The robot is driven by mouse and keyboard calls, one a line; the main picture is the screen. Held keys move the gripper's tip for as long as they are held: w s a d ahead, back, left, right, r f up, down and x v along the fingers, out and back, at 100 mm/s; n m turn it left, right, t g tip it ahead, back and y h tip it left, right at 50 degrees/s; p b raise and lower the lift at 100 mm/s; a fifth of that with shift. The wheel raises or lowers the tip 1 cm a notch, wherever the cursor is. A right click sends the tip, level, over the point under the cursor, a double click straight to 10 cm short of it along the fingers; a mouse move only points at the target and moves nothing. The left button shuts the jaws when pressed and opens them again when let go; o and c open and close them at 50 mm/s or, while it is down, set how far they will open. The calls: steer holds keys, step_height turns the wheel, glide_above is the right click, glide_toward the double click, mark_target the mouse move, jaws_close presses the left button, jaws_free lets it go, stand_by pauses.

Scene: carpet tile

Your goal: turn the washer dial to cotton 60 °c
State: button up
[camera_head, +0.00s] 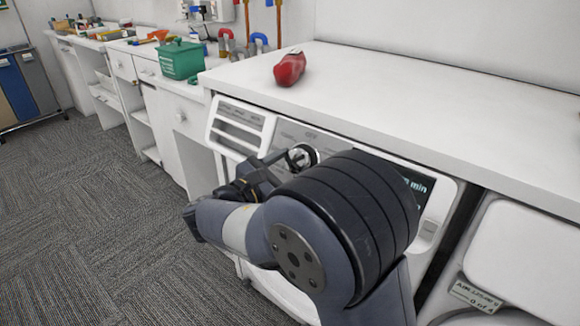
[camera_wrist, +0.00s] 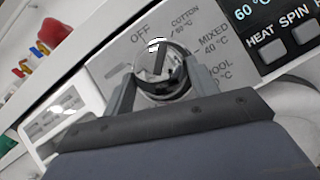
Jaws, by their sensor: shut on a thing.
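The washer dial (camera_wrist: 158,66) is a round silver knob with a dark bar across its face. It also shows in the head view (camera_head: 303,154) on the washer's front panel (camera_wrist: 108,62). My gripper (camera_wrist: 157,80) is shut on the dial, one finger on each side; in the head view the gripper (camera_head: 282,168) is partly hidden by my arm.
The washer's dark display (camera_wrist: 262,25) reads 60 °C in part, above HEAT and SPIN buttons. A white worktop (camera_head: 420,95) overhangs the washer, with a red object (camera_head: 290,69) on it. A green basket (camera_head: 181,60) stands farther left. Carpet floor at left is clear.

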stand_by(0.4)
steer(key=o, duration=1)
steer(key=p+v, duration=0.1)
steer(key=v, duration=1)
steer(key=shift+w+d, duration=0.1)
steer(key=b+x, duration=0.1)
steer(key=x, duration=0.9)
steer(key=shift+w+d, duration=0.25)
